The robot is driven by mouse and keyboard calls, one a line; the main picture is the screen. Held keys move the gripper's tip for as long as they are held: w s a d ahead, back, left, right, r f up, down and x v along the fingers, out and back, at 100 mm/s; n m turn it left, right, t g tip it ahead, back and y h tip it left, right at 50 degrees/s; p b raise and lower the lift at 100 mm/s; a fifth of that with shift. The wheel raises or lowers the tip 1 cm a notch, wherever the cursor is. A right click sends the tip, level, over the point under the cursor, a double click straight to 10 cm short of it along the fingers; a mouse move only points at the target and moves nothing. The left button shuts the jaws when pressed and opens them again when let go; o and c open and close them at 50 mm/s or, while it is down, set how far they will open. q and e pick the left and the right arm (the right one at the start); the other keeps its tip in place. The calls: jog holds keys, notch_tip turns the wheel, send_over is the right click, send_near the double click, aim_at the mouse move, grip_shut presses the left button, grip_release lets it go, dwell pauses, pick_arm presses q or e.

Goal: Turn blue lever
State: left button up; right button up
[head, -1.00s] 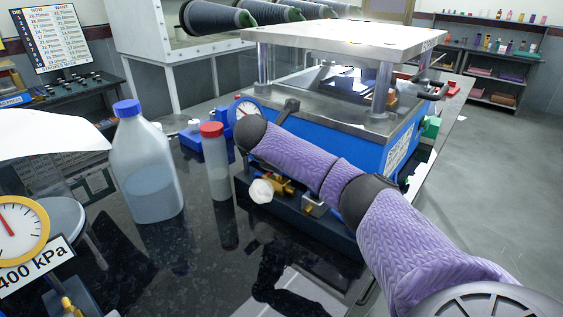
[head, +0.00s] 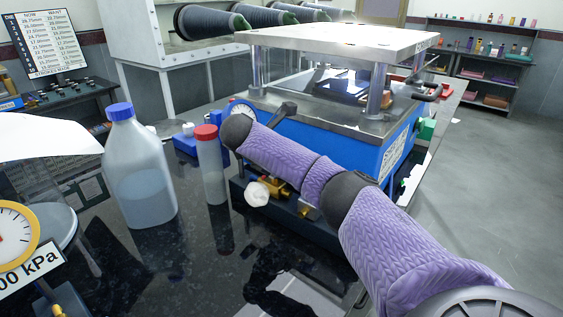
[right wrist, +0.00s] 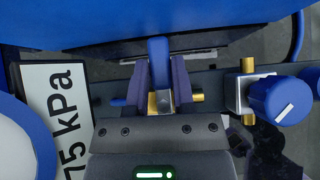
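The blue lever (right wrist: 159,62) stands between the two purple fingers of my right gripper (right wrist: 160,82) in the right wrist view. The fingers lie against both sides of it with no clear gap, so the gripper looks shut on it. A metal block with brass fittings (right wrist: 196,95) sits at the lever's base. In the head view my purple-sleeved right arm reaches toward the front of the blue press (head: 290,135) and hides the lever and the right gripper. My left gripper is in neither view.
A blue knob (right wrist: 285,100) on a brass valve is right of the lever, and a kPa label (right wrist: 58,115) is left. In the head view, a blue-capped bottle (head: 140,175) and a red-capped bottle (head: 211,170) stand on the dark bench, left of my arm.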

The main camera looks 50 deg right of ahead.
jog(key=o, duration=0.4)
